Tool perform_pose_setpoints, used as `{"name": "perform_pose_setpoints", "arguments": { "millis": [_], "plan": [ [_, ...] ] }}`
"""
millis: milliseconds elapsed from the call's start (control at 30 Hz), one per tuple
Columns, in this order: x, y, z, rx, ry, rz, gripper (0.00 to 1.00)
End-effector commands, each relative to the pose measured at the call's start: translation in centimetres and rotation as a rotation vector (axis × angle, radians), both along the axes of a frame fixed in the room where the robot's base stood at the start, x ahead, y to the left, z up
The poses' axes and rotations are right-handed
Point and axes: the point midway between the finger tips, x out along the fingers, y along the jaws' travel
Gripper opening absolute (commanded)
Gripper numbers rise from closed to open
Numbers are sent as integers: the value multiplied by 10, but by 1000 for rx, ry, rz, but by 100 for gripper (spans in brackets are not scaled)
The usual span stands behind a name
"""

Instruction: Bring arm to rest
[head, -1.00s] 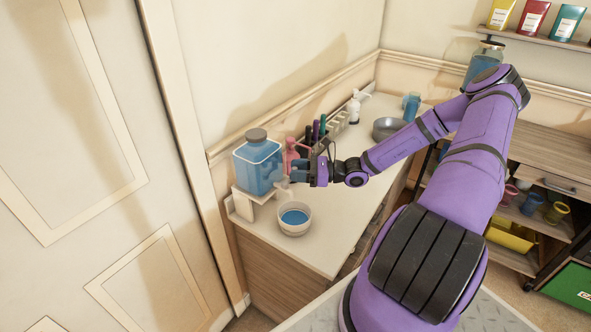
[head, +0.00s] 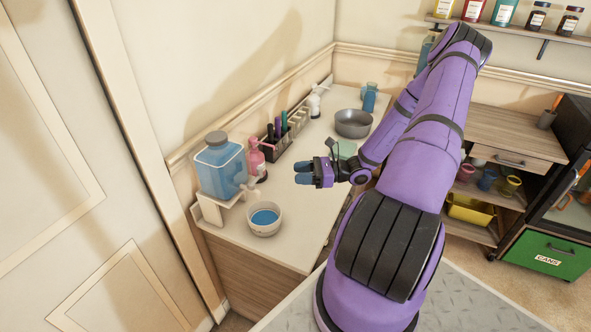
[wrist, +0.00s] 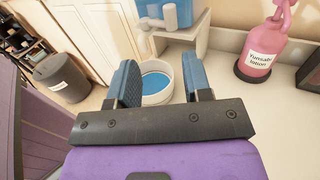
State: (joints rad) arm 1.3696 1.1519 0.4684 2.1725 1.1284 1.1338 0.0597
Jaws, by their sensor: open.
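My gripper (head: 304,173) is open and empty above the white counter, at the end of my purple arm. In the wrist view its two blue fingers (wrist: 165,85) are spread apart, with nothing between them touching. A white bowl (head: 265,219) of blue liquid stands on the counter, left of and nearer than my gripper; it also shows beyond the fingers in the wrist view (wrist: 163,97). A blue dispenser jar (head: 220,168) with a spout sits on a white stand (head: 208,211) behind the bowl.
A pink lotion bottle (head: 256,162), a dark pen holder (head: 272,149), a white bottle (head: 315,103) and a grey bowl (head: 353,123) line the counter. A wooden cabinet (head: 480,140) and a green bin (head: 548,258) stand at right. A door (head: 50,130) is at left.

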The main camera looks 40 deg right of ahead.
Motion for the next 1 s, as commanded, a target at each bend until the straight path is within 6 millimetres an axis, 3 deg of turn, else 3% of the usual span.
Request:
{"name": "perform_pose_setpoints", "arguments": {
  "millis": [767, 1000],
  "plan": [
    [-3, 0, 0, -8, -3, 2, 45],
    [0, 18, 28, -151, -13, 152, 45]
  ]
}}
